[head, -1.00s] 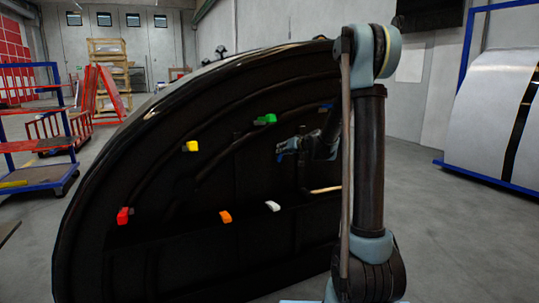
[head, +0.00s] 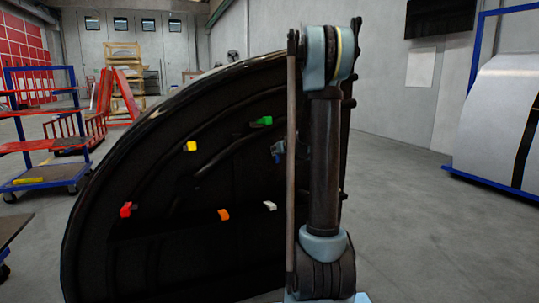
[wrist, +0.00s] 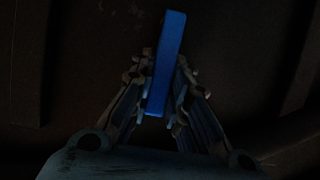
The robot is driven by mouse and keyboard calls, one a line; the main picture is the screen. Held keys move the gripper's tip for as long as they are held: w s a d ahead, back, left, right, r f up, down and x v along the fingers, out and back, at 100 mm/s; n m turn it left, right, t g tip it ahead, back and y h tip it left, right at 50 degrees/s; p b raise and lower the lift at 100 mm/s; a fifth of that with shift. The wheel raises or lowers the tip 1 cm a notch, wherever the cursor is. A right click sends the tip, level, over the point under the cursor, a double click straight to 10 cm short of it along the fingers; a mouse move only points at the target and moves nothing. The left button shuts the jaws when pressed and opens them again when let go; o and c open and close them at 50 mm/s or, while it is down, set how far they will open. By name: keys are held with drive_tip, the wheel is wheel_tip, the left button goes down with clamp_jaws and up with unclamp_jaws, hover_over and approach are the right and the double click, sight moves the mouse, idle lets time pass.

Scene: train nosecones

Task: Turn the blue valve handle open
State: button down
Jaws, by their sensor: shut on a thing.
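The blue valve handle (wrist: 166,62) shows in the wrist view as a bright blue bar, nearly upright and tilted slightly right at its top. My gripper (wrist: 164,72) has a finger on each side of its lower part and is shut on it. The handle's upper end sticks out beyond the fingertips. In the head view, part of my gripper (head: 278,151) shows just left of my arm, in front of the dark nosecone. My arm hides much of that area, and I cannot make out the blue handle there.
The dark curved nosecone (head: 150,250) carries green (head: 261,122), yellow (head: 190,146), red (head: 126,209), orange (head: 223,214) and white (head: 269,206) handles. Red-and-blue carts (head: 45,140) stand at left. A panel rack (head: 500,120) stands at right. Floor between nosecone and rack is clear.

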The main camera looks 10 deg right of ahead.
drive_tip(key=shift+s, duration=0.15)
drive_tip(key=c, duration=1.5)
unclamp_jaws()
drive_tip(key=shift+v, duration=5.9)
